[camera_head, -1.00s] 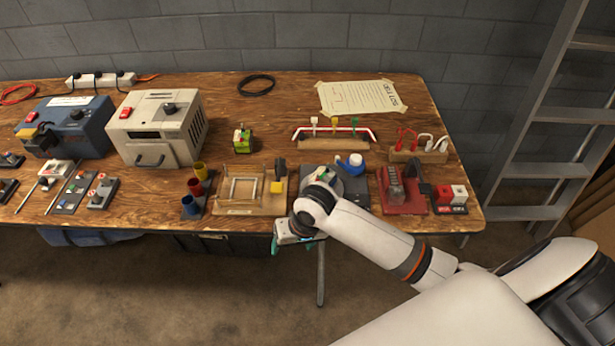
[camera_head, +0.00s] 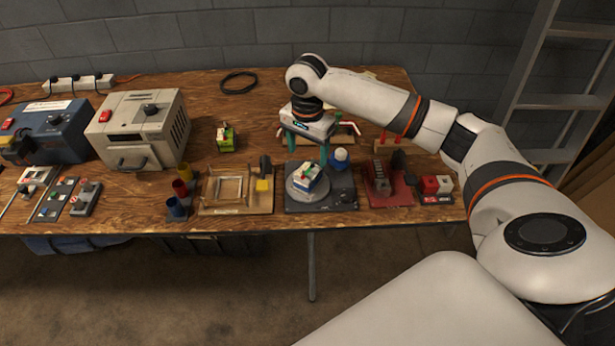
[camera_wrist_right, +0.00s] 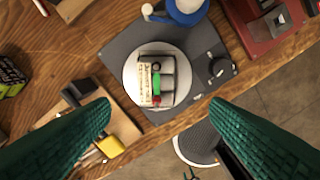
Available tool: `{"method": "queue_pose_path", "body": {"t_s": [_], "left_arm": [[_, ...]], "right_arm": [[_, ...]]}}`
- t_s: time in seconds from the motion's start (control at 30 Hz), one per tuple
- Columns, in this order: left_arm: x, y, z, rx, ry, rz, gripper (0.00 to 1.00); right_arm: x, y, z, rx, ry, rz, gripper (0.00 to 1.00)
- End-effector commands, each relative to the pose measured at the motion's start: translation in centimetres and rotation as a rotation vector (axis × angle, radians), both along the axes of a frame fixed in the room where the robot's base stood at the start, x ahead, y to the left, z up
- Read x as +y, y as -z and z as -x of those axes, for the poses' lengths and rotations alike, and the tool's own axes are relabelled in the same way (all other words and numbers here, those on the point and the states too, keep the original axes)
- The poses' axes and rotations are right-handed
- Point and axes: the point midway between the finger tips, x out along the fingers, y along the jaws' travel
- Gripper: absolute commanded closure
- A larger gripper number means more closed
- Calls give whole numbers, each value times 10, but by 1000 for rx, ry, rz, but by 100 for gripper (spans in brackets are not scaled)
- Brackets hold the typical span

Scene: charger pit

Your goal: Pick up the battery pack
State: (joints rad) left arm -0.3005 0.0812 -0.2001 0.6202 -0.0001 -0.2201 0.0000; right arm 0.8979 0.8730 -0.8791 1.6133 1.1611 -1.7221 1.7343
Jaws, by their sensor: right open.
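A small block with white, grey, green and red parts, which looks like the battery pack (camera_head: 308,178), sits on a round light plate (camera_head: 293,191) on a dark grey base (camera_head: 340,200). In the right wrist view the pack (camera_wrist_right: 156,81) lies near the middle, on the plate (camera_wrist_right: 131,85). My right gripper (camera_head: 306,152) is open, above and slightly behind the pack. Its green fingers show wide apart in the wrist view, with nothing between them at their tips, and apart from the pack. My left gripper is not in view.
A wooden fixture with a frame (camera_head: 230,205) is to the left, a red fixture (camera_head: 385,192) to the right. A green-and-black box (camera_head: 226,138) stands farther back left, with bare wood around it.

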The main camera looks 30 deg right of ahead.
Motion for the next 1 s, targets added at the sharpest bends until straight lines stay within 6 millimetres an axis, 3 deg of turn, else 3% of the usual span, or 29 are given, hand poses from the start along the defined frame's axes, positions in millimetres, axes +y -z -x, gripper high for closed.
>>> {"method": "queue_pose_path", "body": {"t_s": [0.1,0.37,0.7,1.0], "left_arm": [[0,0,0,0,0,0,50],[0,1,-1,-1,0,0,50],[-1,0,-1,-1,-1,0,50],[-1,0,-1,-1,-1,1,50]], "right_arm": [[0,22,0,2,-1,0,29],[0,44,-1,-1,-3,0,29],[-2,89,-5,-2,-4,0,29],[-2,93,-5,-3,-5,0,31]]}}
